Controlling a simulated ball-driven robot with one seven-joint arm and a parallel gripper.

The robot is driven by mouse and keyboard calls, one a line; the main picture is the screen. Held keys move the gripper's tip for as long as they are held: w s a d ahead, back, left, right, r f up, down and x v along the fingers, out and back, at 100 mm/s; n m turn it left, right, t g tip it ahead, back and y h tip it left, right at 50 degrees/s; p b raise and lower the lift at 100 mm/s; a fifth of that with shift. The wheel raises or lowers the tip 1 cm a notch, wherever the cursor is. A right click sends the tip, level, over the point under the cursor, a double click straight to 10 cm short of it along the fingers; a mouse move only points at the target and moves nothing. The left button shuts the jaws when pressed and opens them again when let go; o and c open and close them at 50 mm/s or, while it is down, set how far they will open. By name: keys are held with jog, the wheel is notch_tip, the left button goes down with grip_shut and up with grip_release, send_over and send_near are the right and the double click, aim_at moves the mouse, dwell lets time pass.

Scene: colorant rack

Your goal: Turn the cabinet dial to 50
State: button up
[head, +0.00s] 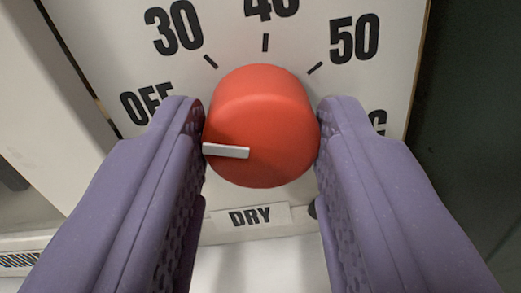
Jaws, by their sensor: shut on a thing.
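The red round dial (270,120) sits on a pale cabinet panel (310,75) in the middle of the head view. Its white pointer (226,151) points left, just below the OFF mark (147,103). The 30 (175,27), 40 and 50 (354,38) marks are printed above the dial, with 50 at the upper right. My gripper (262,130) has its two purple fingers on the left and right sides of the dial and is shut on it. The fingers partly hide the lettering on both sides.
A DRY label (250,217) is below the dial. A partly hidden mark ending in C (378,121) is at the right. A dark area borders the panel's right edge. A vent grille (18,262) shows at the lower left.

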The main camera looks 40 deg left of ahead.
jog(key=m+p, duration=0.1)
jog(key=m, duration=0.3)
jog(key=m+p, duration=0.1)
jog(key=m, duration=0.2)
jog(key=shift+d+m, duration=0.1)
jog(key=shift+m, duration=0.3)
jog(key=m+p, duration=0.2)
jog(key=m, duration=0.2)
jog(key=m+p, duration=0.1)
jog(key=m, duration=0.3)
jog(key=shift+f, duration=0.1)
jog(key=m, duration=0.5)
jog(key=shift+f, duration=0.1)
jog(key=shift+m, duration=2.3)
jog(key=o, duration=1.1)
jog(key=shift+c, duration=0.2)
